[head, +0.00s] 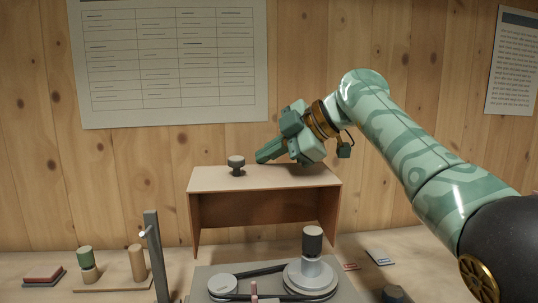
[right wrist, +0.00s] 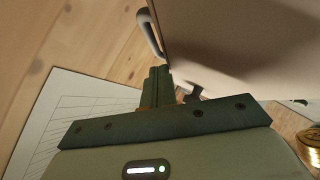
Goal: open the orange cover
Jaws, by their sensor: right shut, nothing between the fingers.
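The orange cover (head: 329,212) stands at the back as a boxy shell with orange-brown sides and a paler flat top. My left gripper is out of view.
A wooden wall closes the back.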

